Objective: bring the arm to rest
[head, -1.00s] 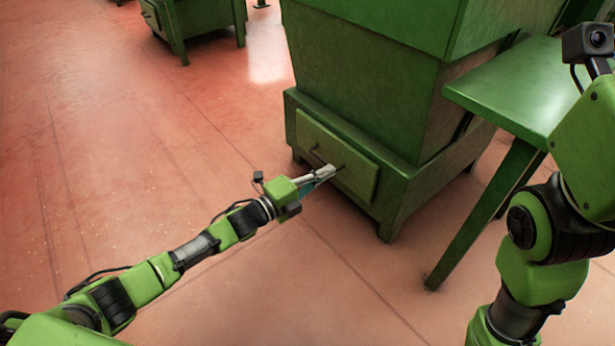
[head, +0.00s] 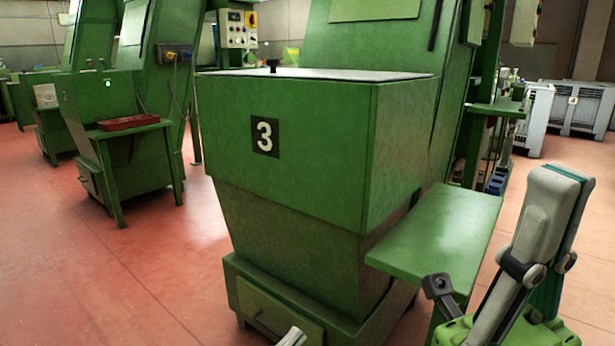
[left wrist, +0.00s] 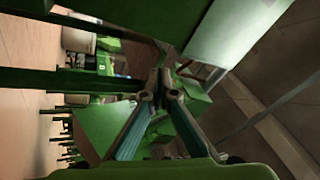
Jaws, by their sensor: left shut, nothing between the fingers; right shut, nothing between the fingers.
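My left gripper (head: 293,337) shows only as a pale fingertip at the bottom edge of the head view, in front of the low drawer (head: 268,314) of the green machine (head: 310,170) marked 3. In the left wrist view its two fingers (left wrist: 160,88) meet at the tips, shut and empty. Its arm is out of the head view. My right gripper (head: 563,178) stands upright at the lower right of the head view, beside the green side table (head: 440,235). Its fingers are together with nothing between them.
The green side table is bare. Another green machine (head: 95,105) with a red tray (head: 128,122) stands at the back left. Grey crates (head: 580,105) stand at the back right. The reddish floor (head: 110,265) at the left is open.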

